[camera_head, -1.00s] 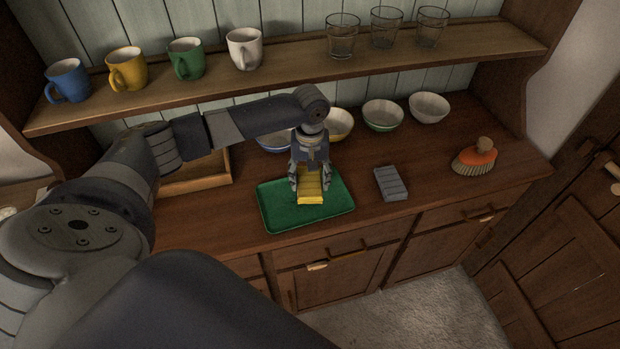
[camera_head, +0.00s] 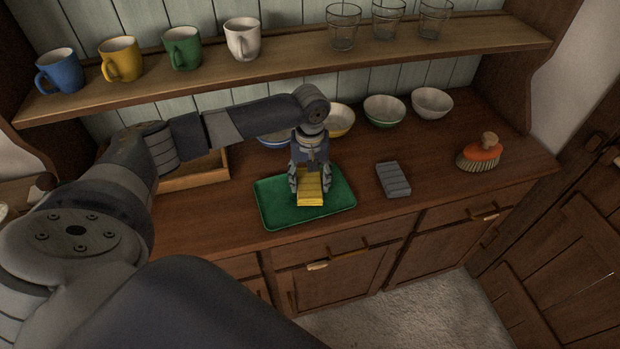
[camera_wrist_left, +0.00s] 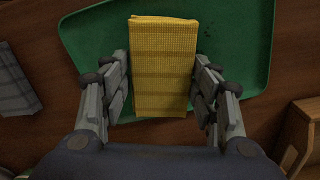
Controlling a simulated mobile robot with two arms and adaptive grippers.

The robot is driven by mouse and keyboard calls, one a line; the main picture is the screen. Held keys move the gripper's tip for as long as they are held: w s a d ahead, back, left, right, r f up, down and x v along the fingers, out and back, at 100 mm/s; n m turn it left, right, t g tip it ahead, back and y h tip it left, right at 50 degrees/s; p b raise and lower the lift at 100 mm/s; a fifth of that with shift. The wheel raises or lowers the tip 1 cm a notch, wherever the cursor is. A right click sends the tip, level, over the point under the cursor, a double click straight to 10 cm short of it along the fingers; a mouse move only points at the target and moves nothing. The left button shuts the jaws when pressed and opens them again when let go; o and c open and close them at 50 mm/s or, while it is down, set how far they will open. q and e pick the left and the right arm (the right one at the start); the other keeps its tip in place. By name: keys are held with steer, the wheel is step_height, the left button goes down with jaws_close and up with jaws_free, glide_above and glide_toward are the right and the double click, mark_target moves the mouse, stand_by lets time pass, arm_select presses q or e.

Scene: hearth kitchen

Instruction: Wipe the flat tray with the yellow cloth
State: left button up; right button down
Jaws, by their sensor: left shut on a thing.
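The flat green tray (camera_head: 335,205) lies on the wooden counter below the shelf. The yellow cloth (camera_head: 311,190) is a folded block on or just over the tray; I cannot tell whether it touches. My left gripper (camera_head: 310,182) points down over the tray and is shut on the cloth. In the left wrist view the cloth (camera_wrist_left: 163,65) sits between the two fingers, with the green tray (camera_wrist_left: 240,60) beneath it. A few small dark specks show on the tray right of the cloth. My right gripper is not in view.
A grey folded block (camera_head: 393,180) lies right of the tray, and an orange brush (camera_head: 480,154) farther right. A wooden box (camera_head: 195,177) stands behind left. Several bowls (camera_head: 384,112) line the back. Mugs (camera_head: 183,48) and glasses (camera_head: 388,20) stand on the shelf above.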

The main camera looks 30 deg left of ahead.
mark_target(298, 186)
arm_select(q)
steer(key=shift+f, duration=1)
steer(key=shift+s+a+r+p, duration=0.25)
steer(key=shift+s+a+p, duration=0.25)
steer(key=shift+p, duration=0.35)
steer(key=shift+s+a+p, duration=0.6)
steer(key=shift+s+p, duration=0.35)
steer(key=shift+p, duration=0.1)
steer(key=shift+d+f+p, duration=0.15)
steer(key=shift+f+p, duration=0.1)
steer(key=shift+p, duration=0.25)
steer(key=shift+w+d, duration=0.5)
steer(key=shift+w, duration=0.25)
steer(key=shift+w+d, duration=0.5)
steer(key=shift+w, duration=0.2)
steer(key=shift+r+p, duration=0.15)
steer(key=shift+p, duration=0.15)
